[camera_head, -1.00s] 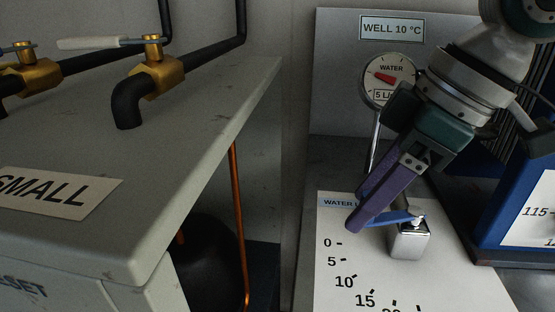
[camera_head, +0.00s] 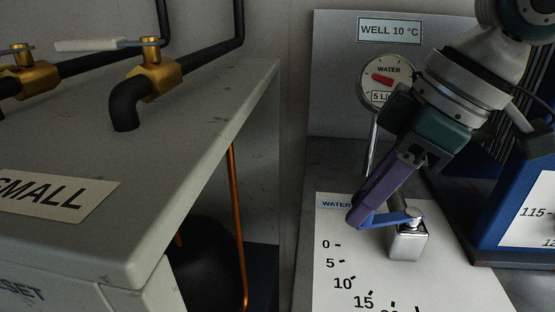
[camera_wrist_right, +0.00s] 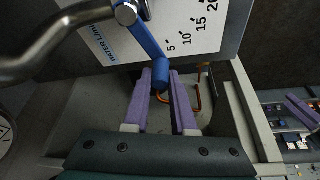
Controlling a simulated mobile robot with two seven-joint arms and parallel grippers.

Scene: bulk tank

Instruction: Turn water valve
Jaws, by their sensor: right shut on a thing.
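The water valve is a blue lever (camera_head: 390,219) on a chrome block (camera_head: 408,242), standing on a white scale plate (camera_head: 335,280). The lever points left from its pivot, just above the plate's 0 mark. My right gripper (camera_head: 363,216), with purple fingers, is shut on the lever's free end and hides part of it. In the right wrist view the lever (camera_wrist_right: 147,38) runs down to a thicker blue end between the fingertips (camera_wrist_right: 161,80). The round water gauge (camera_head: 387,80) has a red needle pointing left. My left gripper is not in view.
A grey cabinet (camera_head: 190,150) with a "SMALL" label and brass valves (camera_head: 150,77) fills the left. A blue-framed unit (camera_head: 510,205) stands close on the right. A grey panel (camera_head: 450,35) is behind. A copper pipe (camera_head: 237,220) runs down beside the cabinet.

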